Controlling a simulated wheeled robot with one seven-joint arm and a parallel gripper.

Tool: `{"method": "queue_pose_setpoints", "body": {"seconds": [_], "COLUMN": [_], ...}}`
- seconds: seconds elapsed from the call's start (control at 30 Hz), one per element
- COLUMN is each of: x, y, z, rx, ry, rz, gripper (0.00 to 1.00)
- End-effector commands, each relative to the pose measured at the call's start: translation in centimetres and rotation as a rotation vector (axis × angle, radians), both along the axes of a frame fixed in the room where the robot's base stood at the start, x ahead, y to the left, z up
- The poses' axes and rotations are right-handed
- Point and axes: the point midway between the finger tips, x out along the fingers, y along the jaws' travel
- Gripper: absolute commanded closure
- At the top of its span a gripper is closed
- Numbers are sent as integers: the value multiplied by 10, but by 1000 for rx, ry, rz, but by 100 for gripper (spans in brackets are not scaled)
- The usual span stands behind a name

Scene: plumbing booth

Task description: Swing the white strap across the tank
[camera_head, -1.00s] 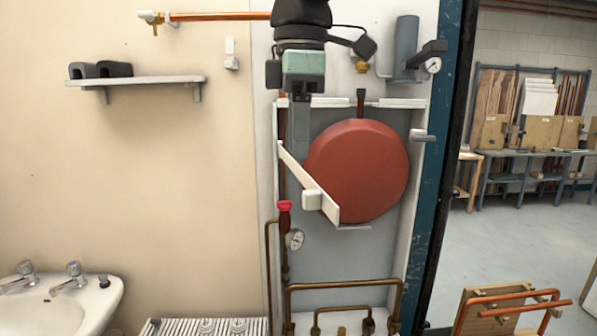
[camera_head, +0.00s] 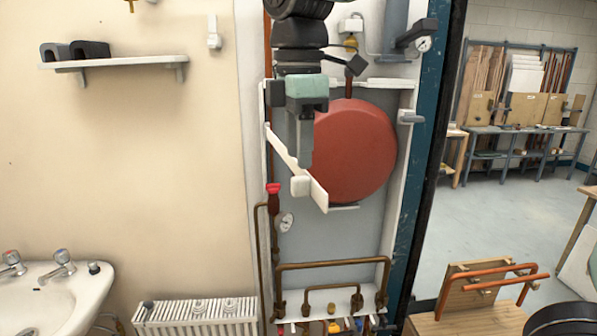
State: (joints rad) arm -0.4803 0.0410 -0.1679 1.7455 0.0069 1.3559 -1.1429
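The red round tank (camera_head: 357,150) sits in a grey recess on the wall. The white strap (camera_head: 317,192) joins the recess's left side and slants down to the right, its free end sticking out in front of the tank's lower left edge. A white block (camera_head: 300,186) sits on the strap near its free end. My gripper (camera_head: 304,165) hangs from above, its grey fingers pointing down close to the strap and just above the block. I cannot tell whether it touches the strap, or whether the fingers are apart, as they overlap in this view.
Copper pipes (camera_head: 333,264) and a gauge (camera_head: 286,222) lie below the tank. A grey cylinder with a gauge (camera_head: 424,44) is at upper right. A shelf (camera_head: 115,62), basin (camera_head: 65,296) and radiator (camera_head: 197,315) are on the left. A wooden stand (camera_head: 470,317) is at lower right.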

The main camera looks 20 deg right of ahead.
Motion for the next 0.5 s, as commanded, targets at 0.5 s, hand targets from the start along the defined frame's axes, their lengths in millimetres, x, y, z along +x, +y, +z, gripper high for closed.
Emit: {"method": "queue_pose_setpoints", "body": {"seconds": [0.5], "x": [0], "y": [0], "z": [-53], "rx": [0], "ry": [0], "rz": [-1], "gripper": [60]}}
